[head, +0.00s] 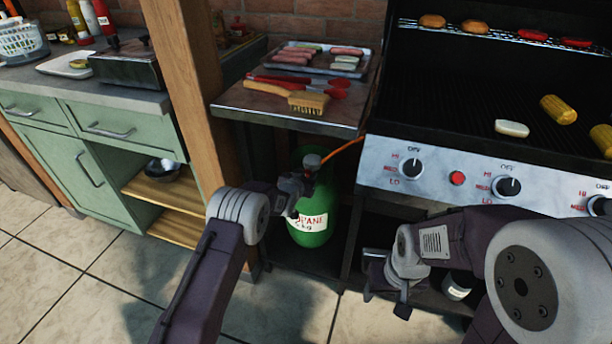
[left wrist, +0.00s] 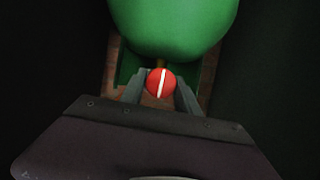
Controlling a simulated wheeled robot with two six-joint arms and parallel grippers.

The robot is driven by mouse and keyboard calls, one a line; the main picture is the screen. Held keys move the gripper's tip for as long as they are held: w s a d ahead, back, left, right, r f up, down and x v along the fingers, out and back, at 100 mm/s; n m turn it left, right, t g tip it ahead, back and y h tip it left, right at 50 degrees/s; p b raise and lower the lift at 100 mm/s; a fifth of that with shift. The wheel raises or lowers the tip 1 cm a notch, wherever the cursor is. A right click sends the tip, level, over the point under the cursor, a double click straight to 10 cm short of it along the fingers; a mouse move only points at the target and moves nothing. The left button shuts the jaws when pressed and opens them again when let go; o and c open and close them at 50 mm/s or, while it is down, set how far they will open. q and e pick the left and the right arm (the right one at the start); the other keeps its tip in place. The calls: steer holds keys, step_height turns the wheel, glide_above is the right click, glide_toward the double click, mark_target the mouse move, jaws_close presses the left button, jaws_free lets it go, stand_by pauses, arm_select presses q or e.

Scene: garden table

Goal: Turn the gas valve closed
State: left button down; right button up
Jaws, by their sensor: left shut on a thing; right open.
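The green propane cylinder (head: 318,205) stands upright under the side shelf, with an orange hose at its top. Its top also shows in the left wrist view (left wrist: 172,25). The gas valve (left wrist: 160,83) is a red round knob with a white stripe, close to the cylinder. The stripe runs nearly up and down in the left wrist view, tilted slightly. My left gripper (left wrist: 160,92) is shut on the knob, one finger on each side. In the head view my left gripper (head: 297,190) hides the knob. My right gripper (head: 385,285) is open and empty, low before the grill.
The grill's front panel (head: 470,180) with several knobs is right of the cylinder. The side shelf (head: 290,115) above it holds a tray (head: 318,60), tongs and a brush (head: 308,101). A wooden post (head: 190,90) stands close left. The tiled floor (head: 80,270) is clear.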

arm_select(q)
steer(key=shift+d+m+y, duration=0.1)
steer(key=shift+m+y, duration=0.4)
steer(key=shift+m, duration=0.1)
steer(key=shift+m+t+y+p, duration=0.4)
steer(key=shift+m+y+p, duration=0.2)
steer(key=shift+m+p, duration=0.45)
steer(key=shift+f+m+t+y, duration=0.15)
steer(key=shift+m+t+y, duration=0.35)
steer(key=shift+m, duration=0.65)
steer(key=shift+s+d+f+m+t+y, duration=0.15)
steer(key=shift+m+t+y, duration=0.3)
steer(key=shift+m, duration=0.55)
steer(key=shift+f+m+t+y+b, duration=0.15)
steer(key=shift+m+t+y+b, duration=0.1)
steer(key=shift+m+b, duration=0.5)
steer(key=m+t+b, duration=0.1)
steer(key=m+b, duration=0.1)
steer(key=b, duration=0.4)
steer(key=shift+f+y, duration=0.15)
steer(key=shift+y, duration=0.15)
steer(key=shift+r+m+b, duration=0.3)
steer(key=shift+m+b, duration=0.25)
steer(key=shift+b, duration=0.25)
